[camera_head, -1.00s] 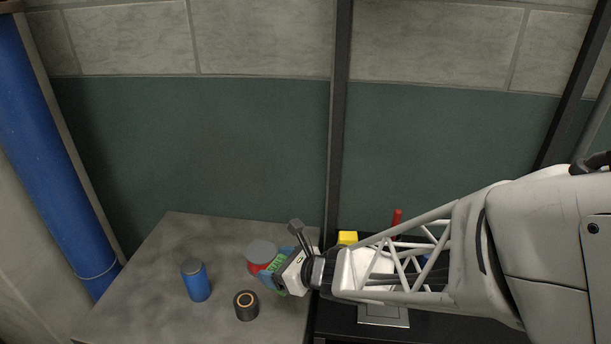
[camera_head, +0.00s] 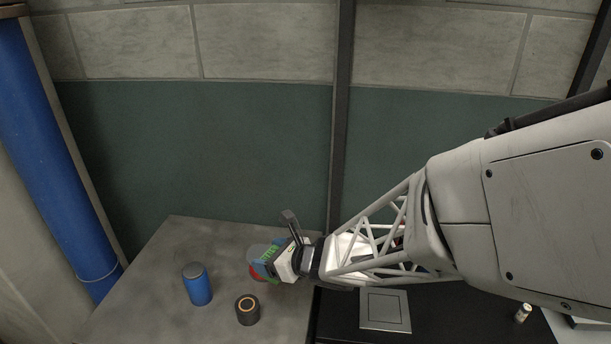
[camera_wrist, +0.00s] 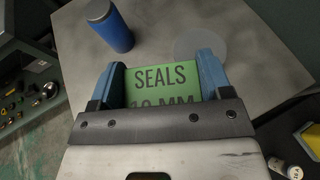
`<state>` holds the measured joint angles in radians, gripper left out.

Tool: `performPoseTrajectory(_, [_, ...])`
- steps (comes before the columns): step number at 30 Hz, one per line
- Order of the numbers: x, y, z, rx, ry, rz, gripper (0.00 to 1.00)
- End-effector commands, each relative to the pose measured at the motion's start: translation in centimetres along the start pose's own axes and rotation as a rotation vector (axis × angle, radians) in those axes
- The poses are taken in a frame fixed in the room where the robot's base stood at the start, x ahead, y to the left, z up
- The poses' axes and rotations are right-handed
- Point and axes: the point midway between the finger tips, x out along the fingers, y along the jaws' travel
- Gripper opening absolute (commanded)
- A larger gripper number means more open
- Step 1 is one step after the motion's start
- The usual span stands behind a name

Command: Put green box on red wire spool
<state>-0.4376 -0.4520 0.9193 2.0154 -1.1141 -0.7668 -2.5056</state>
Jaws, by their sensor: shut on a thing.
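The green box (camera_wrist: 161,82), marked "SEALS 10 MM", is between the two blue fingers of my gripper (camera_wrist: 162,80) in the wrist view. My gripper is shut on it. In the head view the green box (camera_head: 270,254) overlaps the red wire spool (camera_head: 255,272) in the picture. The spool has a grey top and stands on the grey table, partly hidden by my gripper (camera_head: 268,260). In the wrist view the spool's pale round top (camera_wrist: 202,47) shows beyond the box, near the right finger. The exact height of the box over the spool is unclear.
A blue cylinder (camera_head: 197,285) stands left of the spool on the grey table (camera_head: 160,270). A dark roll with an orange ring (camera_head: 247,310) stands in front. A black surface with a metal plate (camera_head: 385,310) and a small can (camera_head: 523,313) lies to the right.

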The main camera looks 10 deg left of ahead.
Motion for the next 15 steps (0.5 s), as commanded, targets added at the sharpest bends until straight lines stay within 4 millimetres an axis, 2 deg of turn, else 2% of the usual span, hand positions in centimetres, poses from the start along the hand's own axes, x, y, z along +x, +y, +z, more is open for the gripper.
performPoseTrajectory(15, [5.2, -3.4, 1.4, -0.001, 0.001, 0.001, 0.48])
